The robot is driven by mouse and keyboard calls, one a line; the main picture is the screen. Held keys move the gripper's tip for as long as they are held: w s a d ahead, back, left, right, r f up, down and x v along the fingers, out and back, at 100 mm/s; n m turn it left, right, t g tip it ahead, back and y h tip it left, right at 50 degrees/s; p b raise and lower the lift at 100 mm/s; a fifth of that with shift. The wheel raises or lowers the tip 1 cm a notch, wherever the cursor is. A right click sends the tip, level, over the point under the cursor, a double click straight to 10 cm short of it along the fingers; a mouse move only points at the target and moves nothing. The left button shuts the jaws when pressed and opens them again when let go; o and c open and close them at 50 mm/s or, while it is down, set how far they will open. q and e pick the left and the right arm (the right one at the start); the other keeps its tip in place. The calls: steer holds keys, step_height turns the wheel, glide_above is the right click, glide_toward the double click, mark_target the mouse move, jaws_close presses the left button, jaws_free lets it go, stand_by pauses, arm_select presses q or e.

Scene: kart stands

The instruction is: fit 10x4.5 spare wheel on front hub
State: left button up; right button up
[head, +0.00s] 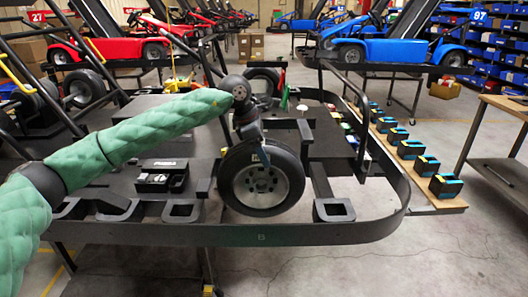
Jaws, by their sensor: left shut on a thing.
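A kart wheel (287,192) with a black tyre and grey multi-hole rim stands upright at the near side of the kart frame. My left gripper (262,153) reaches down from above, shut on the wheel's upper part. The fingers are small and dark here. The front hub cannot be made out; the wheel and my wrist cover that spot, and I cannot tell whether the wheel touches it. My right gripper is not in view.
The kart frame's black bumper loop (398,195) curves around the near and right sides. A black box with silver parts (162,176) lies on the left deck. Several black-and-blue boxes (447,186) line a wooden board at right. A workbench (504,103) stands beyond an open floor gap.

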arm_select(q)
steer(key=shift+r, duration=0.15)
steer(key=o, duration=1.9)
steer(key=shift+c, duration=0.2)
steer(key=shift+o, duration=1)
steer(key=shift+s+r, duration=0.15)
